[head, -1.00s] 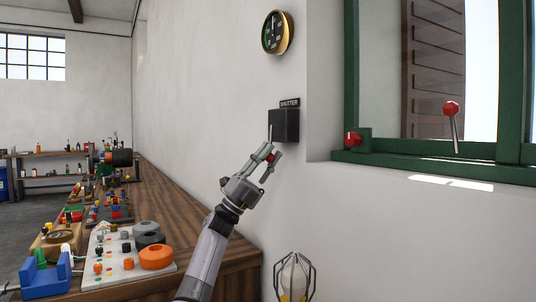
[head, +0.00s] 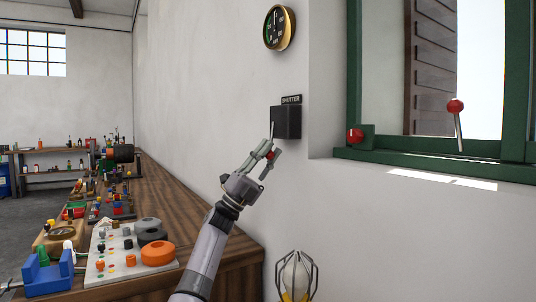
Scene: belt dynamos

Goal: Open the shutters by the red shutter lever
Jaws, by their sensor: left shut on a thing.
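The black shutter box (head: 286,122) is fixed to the white wall under a small SHUTTER label (head: 291,99). A thin pale rod shows at its left side. My left gripper (head: 266,154) is just below the box, shut on the red shutter lever knob (head: 270,155); the fingers hide most of the knob. In the window at right, a brown slatted shutter (head: 431,55) stands partly across the opening, with bright light beside it. My right gripper is not in view.
A green window frame (head: 420,160) has a red-knobbed handle (head: 455,107) and another red knob (head: 355,135). A round gauge (head: 279,28) hangs above the box. A wire-caged lamp (head: 297,275) is below. The wooden bench (head: 190,205) at left holds several devices.

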